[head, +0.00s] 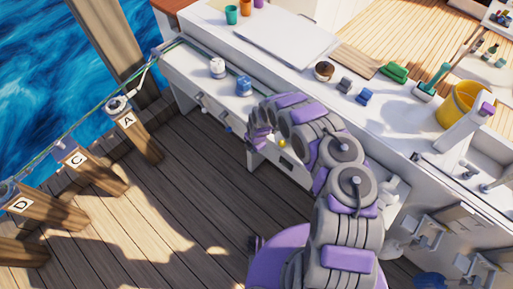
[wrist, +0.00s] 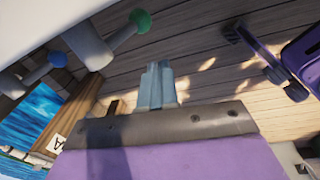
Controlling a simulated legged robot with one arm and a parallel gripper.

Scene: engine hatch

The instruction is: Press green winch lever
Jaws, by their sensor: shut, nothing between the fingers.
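The green winch lever shows in the wrist view as a green ball knob (wrist: 140,21) on a grey stem, reaching out from the white side of the boat. My gripper (wrist: 155,66) is shut and empty. Its tips are below and slightly right of the green knob in that view, with a visible gap. A blue-knobbed lever (wrist: 57,61) is to the left of it. In the head view my gripper (head: 257,146) hangs beside the boat's white side, and the green knob cannot be made out there. The blue knob (head: 229,129) shows just left of my gripper.
A yellow knob (head: 282,143) shows right beside my gripper. White and blue winches (head: 217,68) (head: 244,85) stand on the ledge above the levers. Wooden posts marked A (head: 127,121), C (head: 77,160) and D (head: 22,205) line the dock edge. The dock planks (head: 170,205) between are clear.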

